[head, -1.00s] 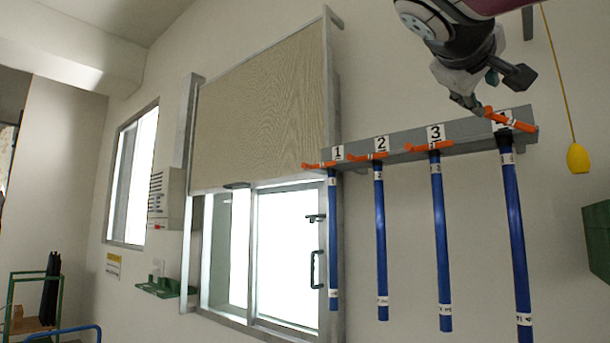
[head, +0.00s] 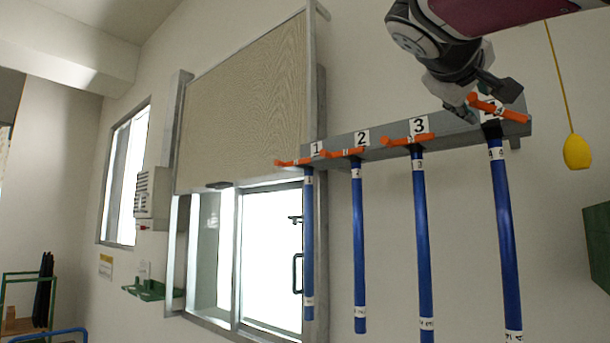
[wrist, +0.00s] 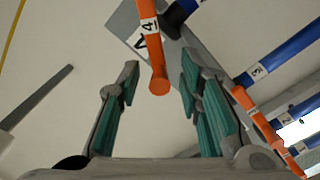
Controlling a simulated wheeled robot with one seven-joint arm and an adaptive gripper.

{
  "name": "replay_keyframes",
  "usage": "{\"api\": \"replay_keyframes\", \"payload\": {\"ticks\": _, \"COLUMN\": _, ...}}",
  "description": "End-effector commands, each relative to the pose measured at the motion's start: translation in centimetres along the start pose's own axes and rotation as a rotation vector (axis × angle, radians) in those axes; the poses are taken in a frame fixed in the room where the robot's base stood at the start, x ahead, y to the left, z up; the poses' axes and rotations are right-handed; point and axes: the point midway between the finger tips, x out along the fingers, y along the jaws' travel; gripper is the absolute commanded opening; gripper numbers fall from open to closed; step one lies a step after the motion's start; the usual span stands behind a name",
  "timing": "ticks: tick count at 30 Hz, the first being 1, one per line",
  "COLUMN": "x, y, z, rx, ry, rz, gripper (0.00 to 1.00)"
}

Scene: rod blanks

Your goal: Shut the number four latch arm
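The number four latch arm (head: 498,108) is an orange bar at the right end of the grey rack, in front of its "4" plate and above a hanging blue rod (head: 505,230). In the wrist view the orange latch arm (wrist: 154,50) is marked 4, and its rounded end lies between my finger pads near the tips. My gripper (wrist: 158,85) is open, with gaps on both sides of the arm. In the head view my gripper (head: 484,100) is at the latch arm's left end and partly covers the 4 plate.
The grey rack (head: 385,150) also carries orange latch arms 1 (head: 292,162), 2 (head: 343,153) and 3 (head: 408,139), each above a blue rod. A yellow pull weight (head: 577,152) hangs on a cord at right. A green box (head: 600,245) is at the right edge.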

Motion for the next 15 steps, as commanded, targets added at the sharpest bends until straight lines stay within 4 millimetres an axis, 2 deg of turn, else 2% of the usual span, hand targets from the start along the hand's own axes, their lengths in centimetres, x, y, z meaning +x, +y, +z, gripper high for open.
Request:
{"api": "replay_keyframes", "payload": {"ticks": 1, "x": 0.00, "y": 0.00, "z": 0.01, "rx": 0.000, "ry": 0.000, "rz": 0.000, "gripper": 0.22}}
{"api": "replay_keyframes", "payload": {"ticks": 4, "x": 0.00, "y": 0.00, "z": 0.01, "rx": 0.000, "ry": 0.000, "rz": 0.000, "gripper": 0.00}}
{"api": "replay_keyframes", "payload": {"ticks": 15, "x": 0.02, "y": -0.26, "z": 0.09, "rx": -0.018, "ry": -0.001, "rz": -0.002, "gripper": 0.00}}
